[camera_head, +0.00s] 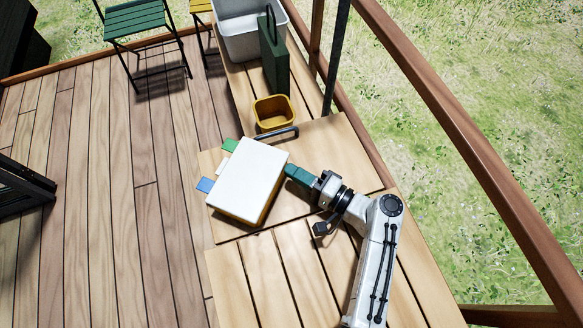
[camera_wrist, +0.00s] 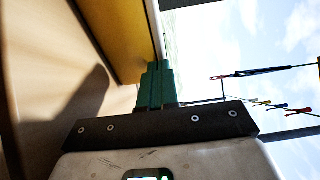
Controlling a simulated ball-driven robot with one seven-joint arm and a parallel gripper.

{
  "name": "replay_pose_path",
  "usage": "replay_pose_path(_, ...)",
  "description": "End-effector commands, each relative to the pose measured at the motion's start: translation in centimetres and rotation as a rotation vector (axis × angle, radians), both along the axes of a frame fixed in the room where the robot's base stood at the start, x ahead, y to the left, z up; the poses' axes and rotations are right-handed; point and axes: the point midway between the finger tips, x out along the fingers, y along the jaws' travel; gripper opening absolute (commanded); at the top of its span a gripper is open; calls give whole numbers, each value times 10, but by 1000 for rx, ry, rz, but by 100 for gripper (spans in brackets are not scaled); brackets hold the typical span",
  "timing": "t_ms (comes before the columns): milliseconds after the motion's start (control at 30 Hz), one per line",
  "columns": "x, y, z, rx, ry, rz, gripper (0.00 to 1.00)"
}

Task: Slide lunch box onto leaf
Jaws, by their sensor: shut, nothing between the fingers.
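The lunch box, a box with a white top and yellow sides (camera_head: 250,178), lies flat on a smooth wooden board (camera_head: 345,150). This board may be the leaf, but I cannot tell for sure. In the wrist view the box's yellow side (camera_wrist: 112,35) is close up. My gripper (camera_head: 288,170) has teal fingers, shut and empty, at the box's right side. In the wrist view the fingers (camera_wrist: 158,75) are against or very near the yellow wall; contact is unclear.
A dark bar handle (camera_head: 277,134) is on the board behind the box. Beyond it stand a yellow tub (camera_head: 273,112), a green upright case (camera_head: 273,58) and a grey bin (camera_head: 240,38). A slatted tabletop (camera_head: 270,280) lies in front. A wooden railing (camera_head: 450,130) runs along the right.

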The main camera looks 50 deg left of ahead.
Motion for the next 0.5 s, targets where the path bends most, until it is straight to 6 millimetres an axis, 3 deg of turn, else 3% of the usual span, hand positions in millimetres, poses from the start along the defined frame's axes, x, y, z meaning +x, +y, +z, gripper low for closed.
replay_pose_path(367, 5, 1, -3, 1, -2, -2, 0)
replay_pose_path(500, 6, 1, 21, 2, -4, -1, 0)
